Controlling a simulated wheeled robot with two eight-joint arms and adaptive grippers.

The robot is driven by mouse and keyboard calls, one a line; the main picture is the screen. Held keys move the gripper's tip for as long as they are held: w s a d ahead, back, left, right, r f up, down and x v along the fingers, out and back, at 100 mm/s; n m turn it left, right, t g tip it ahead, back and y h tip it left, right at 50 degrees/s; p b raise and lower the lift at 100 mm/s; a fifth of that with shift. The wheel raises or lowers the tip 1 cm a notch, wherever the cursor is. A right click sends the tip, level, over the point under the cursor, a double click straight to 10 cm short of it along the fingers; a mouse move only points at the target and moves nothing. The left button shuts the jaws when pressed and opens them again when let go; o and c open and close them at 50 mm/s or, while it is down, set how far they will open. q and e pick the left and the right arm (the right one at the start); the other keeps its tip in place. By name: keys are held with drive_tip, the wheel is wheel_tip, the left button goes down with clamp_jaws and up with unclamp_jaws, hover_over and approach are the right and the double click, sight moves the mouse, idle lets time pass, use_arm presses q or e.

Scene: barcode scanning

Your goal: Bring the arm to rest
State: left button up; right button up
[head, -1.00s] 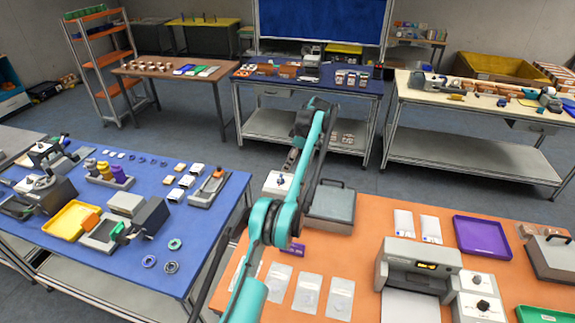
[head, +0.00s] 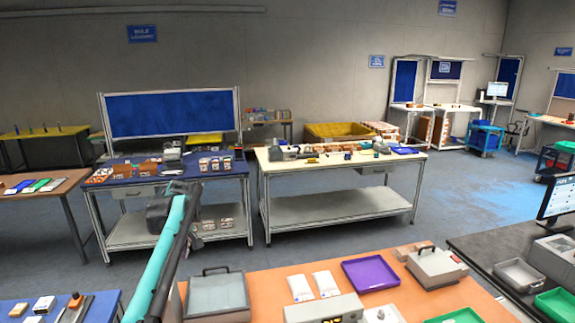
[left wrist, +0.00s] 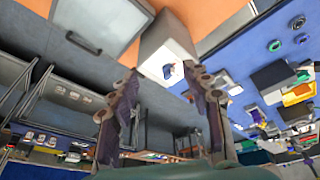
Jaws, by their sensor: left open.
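My left arm rises from the bottom left of the head view, and its dark gripper end (head: 172,202) is raised in front of the blue table at the back. In the left wrist view my left gripper (left wrist: 163,77) has its two fingers wide apart, with nothing held between them. A white-topped block (left wrist: 156,45) with a small dark mark shows beyond the fingertips, apart from them. My right gripper is not in view.
The orange table (head: 270,276) in front holds a grey lidded case (head: 217,295), white packets (head: 313,286), a purple tray (head: 371,274) and a grey box (head: 437,268). A cream table (head: 340,163) stands behind. Open floor (head: 465,195) lies to the right.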

use_arm(q)
drive_tip(key=s+d+f+m+t+h+b, duration=0.1)
drive_tip(key=s+d+f+m+t+b, duration=0.1)
drive_tip(key=s+d+m+b, duration=0.5)
drive_tip(key=s+d+f+m+t+h+b, duration=0.1)
drive_tip(key=s+d+f+m+b, duration=0.2)
drive_tip(key=s+f, duration=0.7)
drive_tip(key=s+d+f+m+t+h+b, duration=0.1)
drive_tip(key=s+d+f, duration=0.4)
drive_tip(key=s+f, duration=0.6)
drive_tip(key=s+m+t+b, duration=0.1)
drive_tip(key=s+m+b, duration=0.1)
drive_tip(key=s, duration=0.3)
drive_tip(key=shift+s+d+m, duration=0.15)
drive_tip(key=shift+s+m, duration=0.2)
drive_tip(key=shift+m, duration=0.05)
